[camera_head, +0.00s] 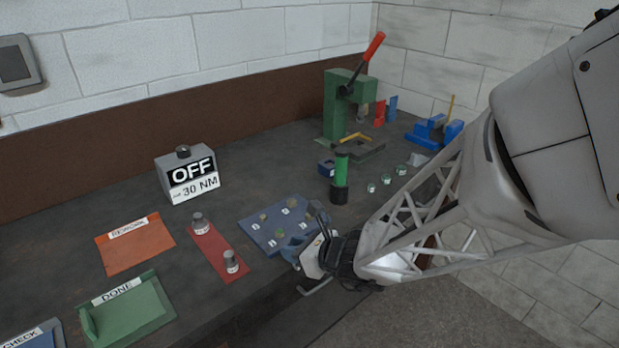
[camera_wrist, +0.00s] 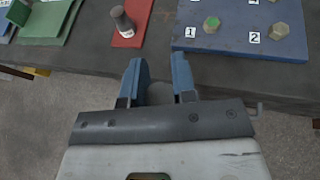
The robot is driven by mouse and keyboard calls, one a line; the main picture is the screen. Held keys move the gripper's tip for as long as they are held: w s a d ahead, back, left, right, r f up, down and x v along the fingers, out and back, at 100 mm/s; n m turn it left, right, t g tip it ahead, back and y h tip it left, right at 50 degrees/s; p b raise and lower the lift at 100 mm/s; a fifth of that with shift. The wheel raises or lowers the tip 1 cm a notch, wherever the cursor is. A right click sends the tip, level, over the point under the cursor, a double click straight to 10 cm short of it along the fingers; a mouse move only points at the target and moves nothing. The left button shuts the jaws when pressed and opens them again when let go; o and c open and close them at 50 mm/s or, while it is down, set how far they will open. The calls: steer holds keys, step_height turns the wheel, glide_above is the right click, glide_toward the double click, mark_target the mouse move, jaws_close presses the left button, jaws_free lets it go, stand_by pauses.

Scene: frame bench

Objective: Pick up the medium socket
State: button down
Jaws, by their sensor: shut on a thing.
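My gripper (camera_wrist: 160,80) is shut on a grey rounded piece (camera_wrist: 160,93), which appears to be the medium socket and shows only partly between the blue fingers. In the head view my gripper (camera_head: 298,248) is at the bench's front edge, by the blue board, and the held piece cannot be made out. Two grey sockets stand upright on the red mat (camera_head: 213,246): a larger one (camera_head: 199,222) at the back and a smaller one (camera_head: 231,261) at the front, with a bare gap between them. One of these sockets (camera_wrist: 122,20) also shows in the wrist view.
The blue numbered board (camera_head: 262,236) holds several bolts just beyond my gripper. An orange rework mat (camera_head: 135,250) and a green done tray (camera_head: 130,314) lie to the left. A torque box (camera_head: 187,176) and a green press (camera_head: 343,105) stand further back.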

steer(key=shift+s+d+r, duration=0.1)
steer(key=shift+s+d, duration=0.05)
steer(key=shift+s, duration=0.1)
stand_by(0.7)
